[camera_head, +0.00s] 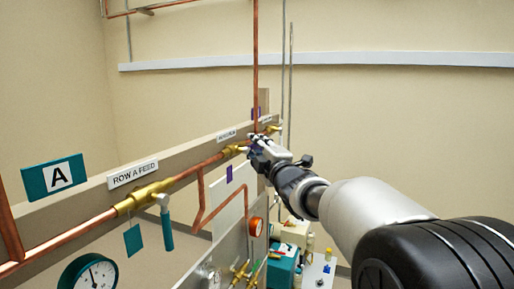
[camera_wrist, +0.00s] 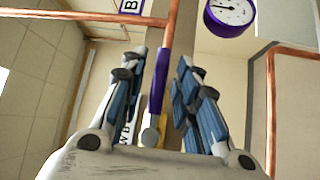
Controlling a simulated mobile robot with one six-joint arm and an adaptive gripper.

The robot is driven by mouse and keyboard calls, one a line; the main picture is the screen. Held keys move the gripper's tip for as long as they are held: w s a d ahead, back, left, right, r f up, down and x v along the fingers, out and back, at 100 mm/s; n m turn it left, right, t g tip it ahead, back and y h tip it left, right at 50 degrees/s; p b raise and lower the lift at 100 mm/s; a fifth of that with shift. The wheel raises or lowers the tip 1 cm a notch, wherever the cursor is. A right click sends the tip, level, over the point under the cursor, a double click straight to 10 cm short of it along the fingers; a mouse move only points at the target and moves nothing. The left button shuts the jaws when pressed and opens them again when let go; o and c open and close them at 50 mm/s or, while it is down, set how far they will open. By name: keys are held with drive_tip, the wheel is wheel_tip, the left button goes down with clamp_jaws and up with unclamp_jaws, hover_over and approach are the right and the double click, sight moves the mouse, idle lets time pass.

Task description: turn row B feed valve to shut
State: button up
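The row B feed valve's purple handle (camera_wrist: 158,82) shows in the wrist view, with a grey metal end (camera_wrist: 150,137). It stands roughly crosswise to the copper pipe (camera_wrist: 90,15) at the top of that view. My gripper (camera_wrist: 165,75) is open, with its blue-padded fingers on either side of the handle. A gap shows on the right; contact on the left is unclear. In the head view my gripper (camera_head: 258,142) is at the far part of the pipe rail and hides the handle. A label partly reading "W B" (camera_wrist: 125,132) is behind the left finger.
Row A's brass valve (camera_head: 150,194) with a teal handle (camera_head: 166,230) is nearer on the same rail. A purple gauge (camera_wrist: 231,12) and a vertical copper pipe (camera_wrist: 270,110) lie right of my gripper in the wrist view. Equipment (camera_head: 283,262) stands below my arm.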

clamp_jaws()
idle(0.5)
